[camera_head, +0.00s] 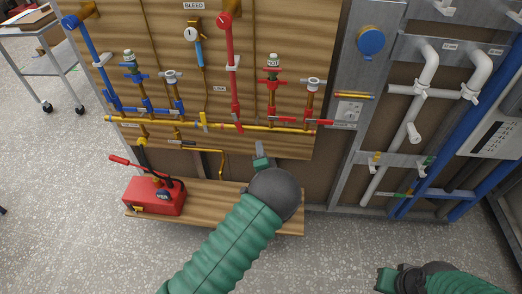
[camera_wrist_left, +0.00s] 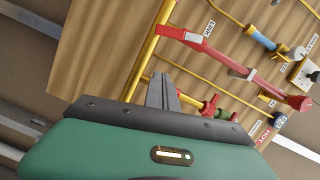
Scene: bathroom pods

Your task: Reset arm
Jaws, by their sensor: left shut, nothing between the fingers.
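My left arm comes up from the bottom of the head view, green and ribbed with a dark round wrist. Its gripper (camera_head: 260,152) points at the lower part of the wooden pipe board, over the wooden shelf. In the left wrist view the fingers (camera_wrist_left: 162,90) are together with nothing between them, in front of the pipes. Whether they touch the board cannot be told, but nothing is held. My right gripper (camera_head: 386,279) shows only in part at the bottom right, low over the floor; its fingers are not clear.
The wooden board (camera_head: 300,30) carries blue and red pipes, valves and a yellow pipe (camera_head: 180,123). A red pump box (camera_head: 154,197) stands on the low shelf (camera_head: 222,192). White pipes (camera_head: 425,70) are at the right, a cart (camera_head: 45,62) at the left. Speckled floor is free in front.

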